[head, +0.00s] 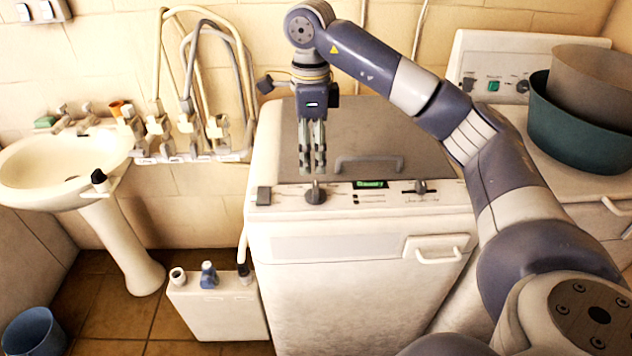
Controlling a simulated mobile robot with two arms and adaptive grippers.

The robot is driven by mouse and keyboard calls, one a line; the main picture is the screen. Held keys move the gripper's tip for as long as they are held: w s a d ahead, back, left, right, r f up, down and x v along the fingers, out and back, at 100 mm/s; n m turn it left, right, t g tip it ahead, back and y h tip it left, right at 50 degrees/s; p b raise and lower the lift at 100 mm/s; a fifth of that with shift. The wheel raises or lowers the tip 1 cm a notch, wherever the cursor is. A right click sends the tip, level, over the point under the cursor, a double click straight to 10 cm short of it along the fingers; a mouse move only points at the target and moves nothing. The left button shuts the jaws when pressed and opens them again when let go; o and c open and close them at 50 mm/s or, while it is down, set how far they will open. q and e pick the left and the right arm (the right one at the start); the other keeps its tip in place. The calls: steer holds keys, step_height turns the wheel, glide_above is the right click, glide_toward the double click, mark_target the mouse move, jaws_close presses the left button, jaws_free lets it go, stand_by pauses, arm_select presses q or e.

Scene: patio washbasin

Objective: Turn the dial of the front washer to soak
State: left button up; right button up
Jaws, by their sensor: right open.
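The front washer (345,246) is a white box-shaped machine with a grey lid in the middle of the head view. Its control panel has a dark round dial (315,195) at the left, a small green-lit display (370,184) in the middle and a second dark knob (420,187) at the right. My right gripper (313,170) points down just above and behind the left dial, fingers open by a narrow gap and empty. Its tips overlap the dial's top edge in the picture; I cannot tell whether they touch. The dial's markings are too small to read. My left gripper is not in view.
A lid handle (368,163) rises right of the gripper. A second machine with a panel (500,85) stands behind right, bearing a green tub (578,125) and a brown tub (595,80). A white washbasin (62,168) with taps is at left. A slim white container (218,308) stands beside the washer.

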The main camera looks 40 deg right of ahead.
mark_target(314, 187)
step_height(314, 187, down, 4)
steer(key=shift+s+d+r+p, duration=0.1)
steer(key=shift+d+r+p, duration=0.1)
steer(key=shift+p, duration=0.25)
step_height(314, 187, down, 4)
steer(key=shift+r+p, duration=0.1)
steer(key=shift+p, duration=0.35)
steer(key=shift+f, duration=0.65)
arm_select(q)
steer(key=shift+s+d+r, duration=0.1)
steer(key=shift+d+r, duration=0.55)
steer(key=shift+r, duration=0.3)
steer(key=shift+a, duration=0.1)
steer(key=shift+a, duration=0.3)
arm_select(e)
steer(key=c, duration=1.1)
